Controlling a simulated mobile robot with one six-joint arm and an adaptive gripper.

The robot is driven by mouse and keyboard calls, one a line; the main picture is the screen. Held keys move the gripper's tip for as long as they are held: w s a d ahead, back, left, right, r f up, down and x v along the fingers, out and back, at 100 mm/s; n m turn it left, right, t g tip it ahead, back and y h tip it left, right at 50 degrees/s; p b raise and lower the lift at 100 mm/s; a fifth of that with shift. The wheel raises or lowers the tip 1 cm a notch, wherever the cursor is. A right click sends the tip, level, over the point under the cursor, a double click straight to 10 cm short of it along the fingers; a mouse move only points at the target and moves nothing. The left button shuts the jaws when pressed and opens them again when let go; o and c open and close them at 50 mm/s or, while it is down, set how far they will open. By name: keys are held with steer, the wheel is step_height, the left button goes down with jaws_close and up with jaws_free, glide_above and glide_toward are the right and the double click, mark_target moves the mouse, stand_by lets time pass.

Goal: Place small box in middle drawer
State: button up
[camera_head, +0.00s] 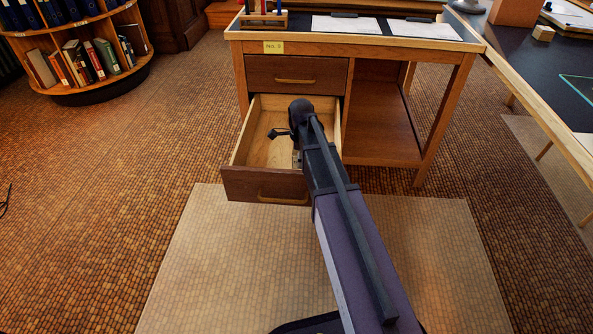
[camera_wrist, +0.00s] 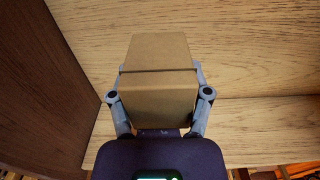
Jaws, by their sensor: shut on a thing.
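The small box (camera_wrist: 158,62) is a plain brown cardboard box in the wrist view. My gripper (camera_wrist: 159,82) is shut on it, with one finger along each side. Pale wood boards lie behind the box. In the head view, the open drawer (camera_head: 262,140) is pulled out below a closed drawer (camera_head: 296,74) of the wooden desk. The end of my arm reaches over and into the open drawer. There the box is hidden or too small to make out. I cannot tell whether the box touches the drawer floor.
The desk (camera_head: 352,48) has an open shelf bay (camera_head: 383,125) right of the drawers. Papers and a pen rack (camera_head: 264,20) lie on top. A round bookcase (camera_head: 85,50) stands at left, another drafting table (camera_head: 545,75) at right. The floor left of the drawer is clear.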

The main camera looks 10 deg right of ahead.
steer(key=shift+f, duration=0.1)
stand_by(0.3)
steer(key=shift+f+b, duration=1.8)
steer(key=shift+b, duration=0.05)
steer(key=o, duration=1.3)
steer(key=shift+f, duration=0.1)
step_height(320, 180, up, 12)
steer(key=p, duration=1.2)
